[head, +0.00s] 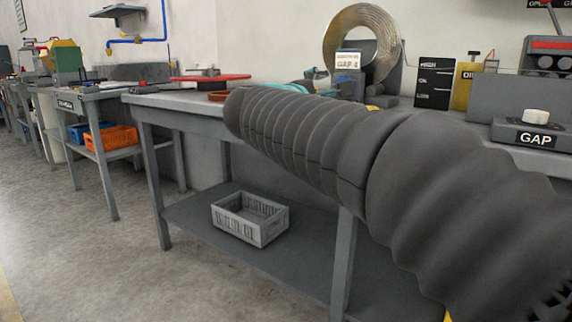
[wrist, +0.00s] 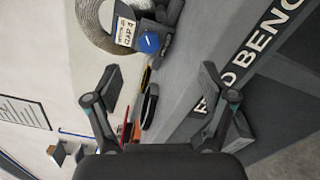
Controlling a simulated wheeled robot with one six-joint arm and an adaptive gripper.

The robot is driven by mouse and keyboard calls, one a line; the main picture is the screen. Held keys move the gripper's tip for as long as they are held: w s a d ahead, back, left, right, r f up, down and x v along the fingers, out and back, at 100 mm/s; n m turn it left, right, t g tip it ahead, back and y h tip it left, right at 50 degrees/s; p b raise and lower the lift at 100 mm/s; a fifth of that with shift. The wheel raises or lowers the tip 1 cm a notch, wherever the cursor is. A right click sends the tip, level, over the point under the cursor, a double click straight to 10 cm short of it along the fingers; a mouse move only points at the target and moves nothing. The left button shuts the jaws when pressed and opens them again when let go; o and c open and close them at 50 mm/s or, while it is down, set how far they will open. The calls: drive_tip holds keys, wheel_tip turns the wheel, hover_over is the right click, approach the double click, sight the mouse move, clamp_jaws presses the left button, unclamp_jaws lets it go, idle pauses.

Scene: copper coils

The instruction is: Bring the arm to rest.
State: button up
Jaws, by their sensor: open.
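My gripper (wrist: 161,88) is open in the wrist view, its two dark fingers wide apart with nothing between the tips. Beyond them the grey bench (wrist: 190,60) shows turned on its side, with large white lettering along its front edge. In the head view my arm, in a dark ribbed sleeve, reaches from the lower right across the bench (head: 180,101). The sleeve hides much of the bench's front edge.
A red flat tool (head: 210,77) lies at the bench's left. A grey crate (head: 249,218) sits on the lower shelf. The floor at left is clear.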

drive_tip(key=s+f+m+g+y+p, duration=0.1)
drive_tip(key=s+f+m+g+y, duration=0.2)
drive_tip(key=f, duration=0.7)
drive_tip(key=s+f+m+g+y+p, duration=0.15)
drive_tip(key=s+f+g, duration=0.3)
drive_tip(key=f, duration=0.65)
drive_tip(key=s+d+f+m+g+y+p, duration=0.1)
drive_tip(key=s+d+f+m+y+p, duration=0.2)
drive_tip(key=s, duration=0.6)
drive_tip(key=s+d+f+m+g+y+p, duration=0.1)
drive_tip(key=s+f+m+g+y+p, duration=0.15)
drive_tip(key=s+m, duration=0.4)
drive_tip(key=s+d+r+m+t+p, duration=0.1)
drive_tip(key=s+d+r+p, duration=0.1)
drive_tip(key=s, duration=0.5)
drive_tip(key=shift+s+d+r+t+p, duration=0.25)
drive_tip(key=shift+d+t+p, duration=0.15)
drive_tip(key=shift+d, duration=0.5)
